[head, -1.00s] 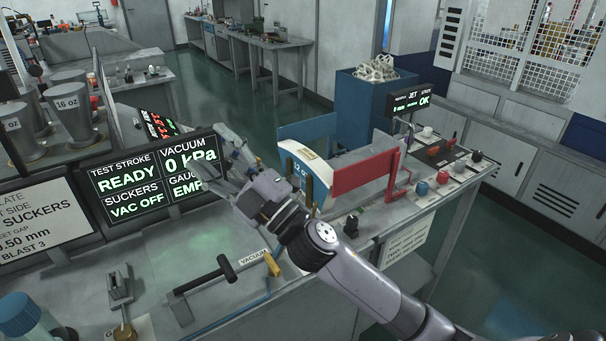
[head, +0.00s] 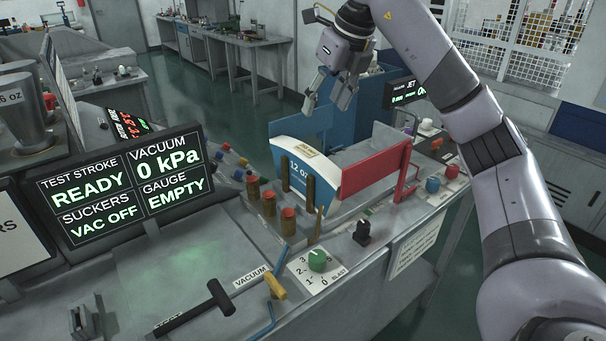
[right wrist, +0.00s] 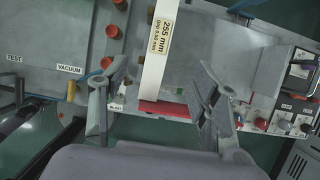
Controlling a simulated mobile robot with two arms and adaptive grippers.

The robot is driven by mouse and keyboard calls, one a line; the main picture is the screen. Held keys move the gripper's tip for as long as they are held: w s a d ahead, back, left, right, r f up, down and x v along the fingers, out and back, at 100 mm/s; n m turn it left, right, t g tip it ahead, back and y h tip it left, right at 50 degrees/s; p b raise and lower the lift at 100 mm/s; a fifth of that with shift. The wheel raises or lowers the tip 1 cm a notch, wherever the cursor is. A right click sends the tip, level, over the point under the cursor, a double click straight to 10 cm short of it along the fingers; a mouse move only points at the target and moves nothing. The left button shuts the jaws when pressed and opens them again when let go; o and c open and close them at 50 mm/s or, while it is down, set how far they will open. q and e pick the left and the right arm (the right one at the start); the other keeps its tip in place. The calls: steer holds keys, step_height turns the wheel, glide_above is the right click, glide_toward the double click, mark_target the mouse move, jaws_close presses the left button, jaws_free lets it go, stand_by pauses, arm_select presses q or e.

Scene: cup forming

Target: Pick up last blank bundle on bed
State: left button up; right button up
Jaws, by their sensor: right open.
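The blank bundle (head: 297,177) is a curved white and blue stack marked "12 oz". It stands on the bed (head: 345,205) between brown posts and a red plate. In the right wrist view the bundle (right wrist: 153,80) shows from above as a pale strip with a "255 mm" label. My right gripper (head: 328,98) is open and empty, above and behind the bundle in the head view. In the right wrist view its fingers (right wrist: 152,112) are spread on either side of the bundle's lower end, and I see no contact. My left gripper is not in view.
The red plate (head: 375,170) stands upright right of the bundle. A display (head: 118,190) stands at left. A blue bin is partly hidden behind my gripper.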

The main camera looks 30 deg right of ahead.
mark_target(308, 151)
steer(key=p+x, duration=0.1)
steer(key=x, duration=1)
steer(key=shift+f+p, duration=0.25)
steer(key=shift+p, duration=0.1)
steer(key=p+x, duration=0.1)
steer(key=x, duration=0.3)
steer(key=shift+d+f+p, duration=0.1)
steer(key=shift+f+p, duration=0.3)
steer(key=shift+f, duration=0.05)
steer(key=shift+w+f, duration=0.1)
steer(key=shift+f, duration=0.2)
steer(key=shift+c, duration=0.2)
jaws_close()
steer(key=shift+w+r, duration=0.1)
steer(key=shift+r, duration=0.05)
